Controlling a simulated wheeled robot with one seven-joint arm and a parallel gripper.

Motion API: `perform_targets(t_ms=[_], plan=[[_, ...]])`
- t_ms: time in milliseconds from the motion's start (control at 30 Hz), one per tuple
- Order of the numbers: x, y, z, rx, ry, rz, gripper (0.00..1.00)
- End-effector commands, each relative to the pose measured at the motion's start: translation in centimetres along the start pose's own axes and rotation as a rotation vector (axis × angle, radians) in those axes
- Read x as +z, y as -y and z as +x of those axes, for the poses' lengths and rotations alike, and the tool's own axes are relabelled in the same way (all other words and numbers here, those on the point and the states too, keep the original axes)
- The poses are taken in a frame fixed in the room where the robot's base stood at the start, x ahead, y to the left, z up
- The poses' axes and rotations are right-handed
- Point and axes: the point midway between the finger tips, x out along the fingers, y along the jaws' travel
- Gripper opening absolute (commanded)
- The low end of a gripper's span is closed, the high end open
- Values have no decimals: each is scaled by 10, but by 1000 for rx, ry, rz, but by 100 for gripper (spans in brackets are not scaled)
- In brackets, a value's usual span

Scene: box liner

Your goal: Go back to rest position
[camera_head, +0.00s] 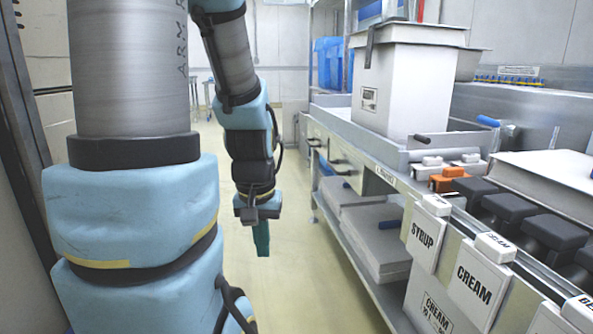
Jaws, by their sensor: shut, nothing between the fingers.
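My gripper (262,238) hangs at the end of my arm near the middle of the picture, pointing down over the aisle floor. Its teal fingers are together with nothing between them. It is apart from the counter on the right. My arm's large upper part fills the left of the view and hides what is behind it.
A steel counter (372,160) runs along the right, carrying a tall white bin (405,85) with a tray-like lid. Labelled white containers (475,285) hang at its near edge. White boxes (370,235) sit on the shelf below. The aisle floor (300,290) is clear.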

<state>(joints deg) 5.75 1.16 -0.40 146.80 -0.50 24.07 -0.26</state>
Motion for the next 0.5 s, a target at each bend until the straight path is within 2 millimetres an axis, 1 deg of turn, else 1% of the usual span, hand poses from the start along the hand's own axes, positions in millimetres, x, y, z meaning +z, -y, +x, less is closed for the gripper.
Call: perform_targets(t_ms=[33, 167, 267, 367, 500], plan=[[-2, 0, -18, 0, 1, 1, 0], [-6, 0, -42, -1, 0, 2, 0], [-10, 0, -65, -1, 0, 3, 0], [-14, -1, -95, -1, 0, 4, 0], [-20, -1, -140, -1, 0, 4, 0]])
